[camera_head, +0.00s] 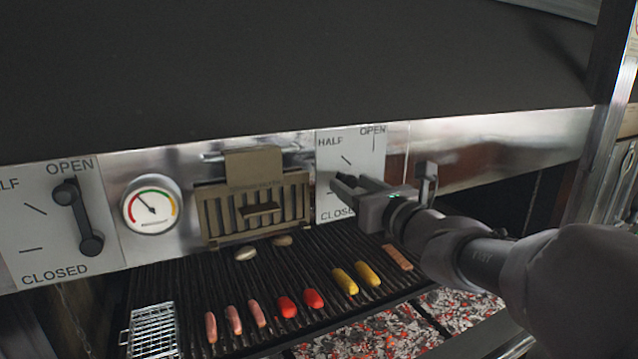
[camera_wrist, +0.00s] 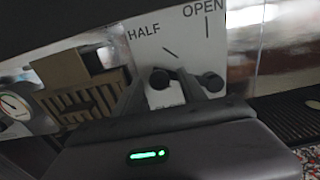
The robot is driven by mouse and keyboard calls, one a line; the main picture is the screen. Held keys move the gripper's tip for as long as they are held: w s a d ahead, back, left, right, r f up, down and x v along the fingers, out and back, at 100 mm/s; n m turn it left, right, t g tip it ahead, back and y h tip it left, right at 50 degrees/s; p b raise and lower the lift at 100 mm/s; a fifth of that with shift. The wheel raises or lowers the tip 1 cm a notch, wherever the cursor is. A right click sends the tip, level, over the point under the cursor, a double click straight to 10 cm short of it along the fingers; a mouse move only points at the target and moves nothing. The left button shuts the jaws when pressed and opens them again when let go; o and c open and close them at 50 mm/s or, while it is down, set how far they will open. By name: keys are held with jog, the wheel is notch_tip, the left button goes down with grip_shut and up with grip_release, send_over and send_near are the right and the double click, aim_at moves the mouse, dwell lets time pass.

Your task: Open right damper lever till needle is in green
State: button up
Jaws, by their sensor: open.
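The right damper plate (camera_head: 325,166), marked HALF, OPEN and CLOSED, stands right of the vent. Its lever is mostly hidden by my gripper in the head view. In the wrist view, a dark knob (camera_wrist: 160,78) shows left of a second dark round end (camera_wrist: 212,82), both below the HALF mark. The lever appears to point left, below HALF. My gripper (camera_head: 345,184) is open at the plate, its fingers close to the lever; I cannot tell if they touch it. The round gauge (camera_head: 151,206) has its needle pointing upper left; the colour at its tip is too small to tell.
The left damper lever (camera_head: 80,218) points up near OPEN. A brass vent box (camera_head: 225,213) juts out between gauge and right plate. Below, the grill grate (camera_head: 200,281) holds sausages and other food above glowing coals (camera_head: 365,335). A dark hood (camera_head: 250,70) overhangs the panel.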

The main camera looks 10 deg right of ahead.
jog(key=shift+s, duration=0.1)
jog(key=shift+c, duration=0.9)
grip_shut()
